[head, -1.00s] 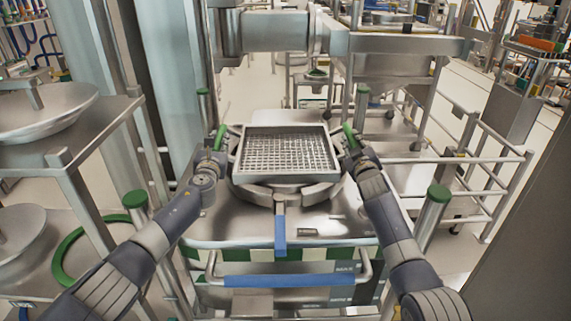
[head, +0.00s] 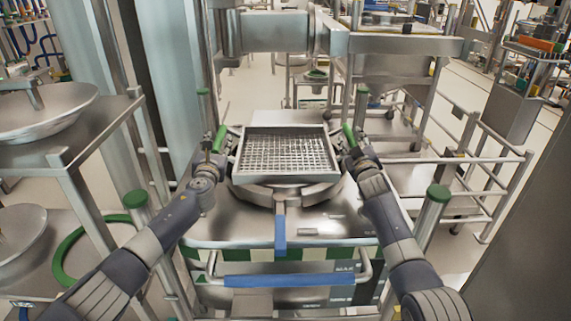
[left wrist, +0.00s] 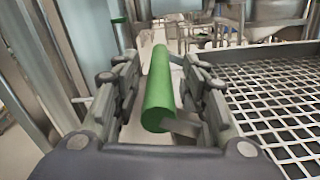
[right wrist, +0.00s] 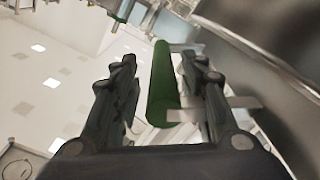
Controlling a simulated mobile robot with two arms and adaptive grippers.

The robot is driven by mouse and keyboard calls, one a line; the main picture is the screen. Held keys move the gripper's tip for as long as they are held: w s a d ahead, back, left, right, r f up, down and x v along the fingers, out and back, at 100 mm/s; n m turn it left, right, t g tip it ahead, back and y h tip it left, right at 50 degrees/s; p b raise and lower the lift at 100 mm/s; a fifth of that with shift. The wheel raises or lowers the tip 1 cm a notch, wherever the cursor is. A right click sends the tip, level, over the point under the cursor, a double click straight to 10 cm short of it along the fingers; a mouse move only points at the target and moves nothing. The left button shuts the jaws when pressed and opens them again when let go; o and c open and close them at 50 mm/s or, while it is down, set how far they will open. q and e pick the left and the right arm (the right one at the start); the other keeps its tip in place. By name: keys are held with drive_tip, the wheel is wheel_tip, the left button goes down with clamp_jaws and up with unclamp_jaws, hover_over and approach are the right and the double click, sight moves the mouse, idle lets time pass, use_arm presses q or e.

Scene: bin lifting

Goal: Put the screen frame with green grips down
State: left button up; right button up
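The screen frame (head: 286,179) is a square steel frame with a mesh, level on the round steel mount (head: 275,195) in the middle of the head view. Its mesh also shows in the left wrist view (left wrist: 275,100). My left gripper (left wrist: 158,75) is open around the left green grip (left wrist: 158,95), with a gap on the left side. My right gripper (right wrist: 160,80) is open around the right green grip (right wrist: 163,90), with a clear gap to the left finger. The grips show at the frame's sides in the head view (head: 220,138).
A blue-wrapped handle (head: 290,281) runs along the front of the steel station. Green-capped posts (head: 437,195) stand at its corners. A steel rack with round pans (head: 45,110) is at left, and a railing (head: 490,165) at right.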

drive_tip(key=shift+r, duration=0.15)
wheel_tip(320, 180, up, 10)
drive_tip(key=shift+f, duration=0.15)
use_arm(q)
drive_tip(key=s, duration=1)
drive_tip(key=shift+s+d, duration=0.25)
drive_tip(key=shift+s, duration=0.1)
drive_tip(key=shift+f, duration=0.1)
